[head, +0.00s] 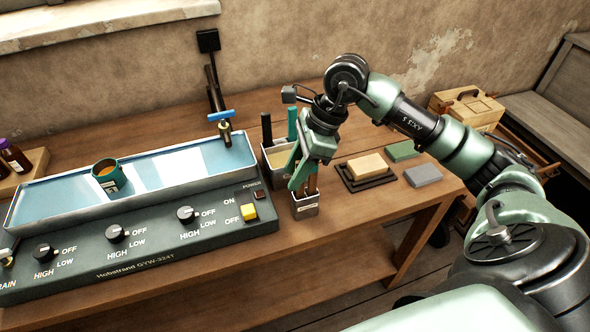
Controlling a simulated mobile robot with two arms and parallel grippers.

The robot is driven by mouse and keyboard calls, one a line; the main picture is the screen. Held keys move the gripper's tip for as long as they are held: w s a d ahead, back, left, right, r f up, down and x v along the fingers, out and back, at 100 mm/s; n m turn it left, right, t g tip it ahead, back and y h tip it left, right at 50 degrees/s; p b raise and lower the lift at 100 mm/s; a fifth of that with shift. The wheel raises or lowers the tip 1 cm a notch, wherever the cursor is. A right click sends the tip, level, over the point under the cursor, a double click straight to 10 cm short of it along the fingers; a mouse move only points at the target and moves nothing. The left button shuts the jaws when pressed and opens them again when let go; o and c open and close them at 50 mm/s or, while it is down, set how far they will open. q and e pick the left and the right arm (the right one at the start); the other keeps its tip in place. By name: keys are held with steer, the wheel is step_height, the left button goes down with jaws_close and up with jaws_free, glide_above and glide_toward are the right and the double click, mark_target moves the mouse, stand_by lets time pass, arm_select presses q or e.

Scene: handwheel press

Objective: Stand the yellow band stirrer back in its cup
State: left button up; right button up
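My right gripper (303,184) points down at a small metal cup (305,207) near the table's front edge. Its green fingers are just above or at the cup's mouth. Brown wooden sticks (313,183) show beside and between the fingers, at the cup's opening. I cannot tell whether they are held or stand in the cup. No yellow band is visible on them; the gripper hides much of this area. Whether the fingers are open or shut is unclear. My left gripper is out of view.
A larger container (275,160) with dark and teal handles stands just behind the cup. A control panel with a blue water bath (60,207) fills the left; a teal pot (108,175) sits in it. Right of the cup lie a tan block (368,166), a green block (402,151) and a grey block (422,175).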

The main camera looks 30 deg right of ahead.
steer(key=b+v, duration=0.1)
steer(key=v, duration=0.6)
steer(key=shift+d+r, duration=0.2)
steer(key=shift+r, duration=0.15)
